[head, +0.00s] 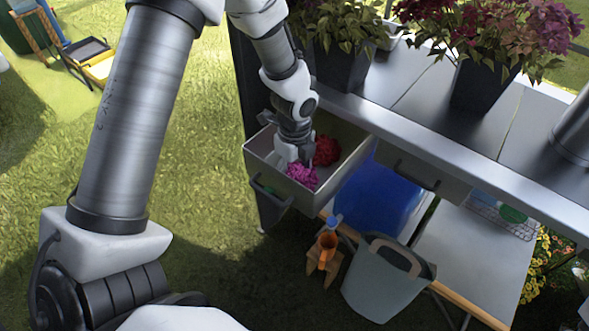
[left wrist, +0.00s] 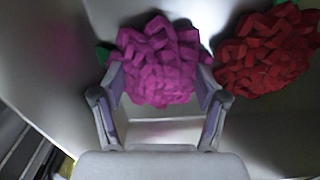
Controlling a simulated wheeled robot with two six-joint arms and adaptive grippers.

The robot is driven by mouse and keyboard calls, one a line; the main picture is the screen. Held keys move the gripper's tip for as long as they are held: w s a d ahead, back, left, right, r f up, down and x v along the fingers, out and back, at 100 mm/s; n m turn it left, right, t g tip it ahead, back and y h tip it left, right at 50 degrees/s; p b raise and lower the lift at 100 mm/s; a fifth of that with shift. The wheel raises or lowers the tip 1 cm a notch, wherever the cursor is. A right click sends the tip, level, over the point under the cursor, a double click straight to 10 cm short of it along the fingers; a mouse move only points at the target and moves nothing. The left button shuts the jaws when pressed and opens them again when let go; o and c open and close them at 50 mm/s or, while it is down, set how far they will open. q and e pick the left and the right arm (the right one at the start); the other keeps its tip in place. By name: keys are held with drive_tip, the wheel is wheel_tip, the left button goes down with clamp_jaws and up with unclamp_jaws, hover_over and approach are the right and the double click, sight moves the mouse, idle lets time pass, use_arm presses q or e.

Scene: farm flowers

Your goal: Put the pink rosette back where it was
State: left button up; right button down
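The pink rosette (head: 301,175) lies in the front part of an open drawer (head: 273,182) under the metal bench. My left gripper (head: 292,160) reaches down into the drawer over it. In the left wrist view, the pink rosette (left wrist: 160,62) sits between the spread fingertips of my left gripper (left wrist: 163,85), one on each side, close to its edges. The fingers look open, and firm contact cannot be made out. A red rosette (head: 327,150) lies beside it in the drawer; it also shows at the right in the left wrist view (left wrist: 268,50). My right gripper is not visible.
The drawer walls surround the gripper closely. Potted plants (head: 482,86) stand on the bench top (head: 430,115).

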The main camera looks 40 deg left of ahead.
sight(294, 169)
use_arm(q)
drive_tip(key=shift+r, duration=0.1)
wheel_tip(294, 169, up, 12)
drive_tip(key=p, duration=0.2)
idle(0.3)
